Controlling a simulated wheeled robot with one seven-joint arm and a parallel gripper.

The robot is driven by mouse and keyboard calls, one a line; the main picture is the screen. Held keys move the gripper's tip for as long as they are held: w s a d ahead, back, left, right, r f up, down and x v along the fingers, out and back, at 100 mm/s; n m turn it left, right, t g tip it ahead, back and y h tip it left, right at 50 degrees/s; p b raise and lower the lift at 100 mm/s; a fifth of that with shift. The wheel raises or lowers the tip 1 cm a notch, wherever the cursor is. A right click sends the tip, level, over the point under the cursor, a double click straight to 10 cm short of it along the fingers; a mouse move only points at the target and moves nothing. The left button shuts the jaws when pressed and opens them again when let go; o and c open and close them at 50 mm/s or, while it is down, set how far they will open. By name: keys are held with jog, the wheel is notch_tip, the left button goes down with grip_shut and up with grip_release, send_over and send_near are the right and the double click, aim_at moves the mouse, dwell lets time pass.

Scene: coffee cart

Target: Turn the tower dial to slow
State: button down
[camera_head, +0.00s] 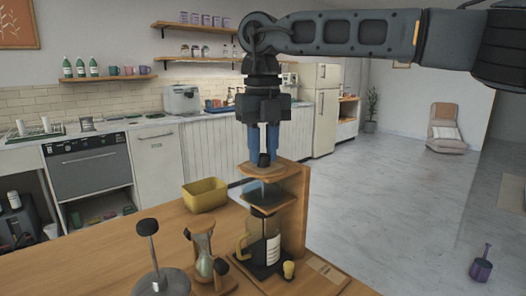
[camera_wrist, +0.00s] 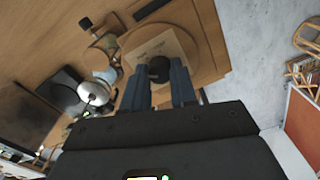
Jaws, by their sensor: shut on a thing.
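The wooden drip tower (camera_head: 297,205) stands on the front counter. On its flat top sits a small dark round dial (camera_head: 264,159), which also shows in the wrist view (camera_wrist: 159,67). A pale square plate (camera_wrist: 176,44) lies under the dial; any marks on it are too small to read. My gripper (camera_head: 264,150) points straight down from above, its two blue fingers shut on the dial from either side. The tips also flank it in the wrist view (camera_wrist: 160,78). The dial's setting cannot be read.
A glass carafe (camera_head: 271,235) stands in the tower's lower part. To its left are an hourglass-shaped glass brewer (camera_head: 203,262), a round metal base with a black-knobbed rod (camera_head: 148,240), and a yellow bin (camera_head: 205,194). The space above the counter around my gripper is clear.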

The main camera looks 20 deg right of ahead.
aim_at(263, 154)
jog(key=m+b, duration=0.1)
jog(key=m, duration=0.4)
jog(key=shift+m, duration=0.3)
dwell(0.4)
jog(key=c, duration=0.9)
grip_release()
notch_tip(263, 154, up, 8)
jog(key=shift+f, duration=0.1)
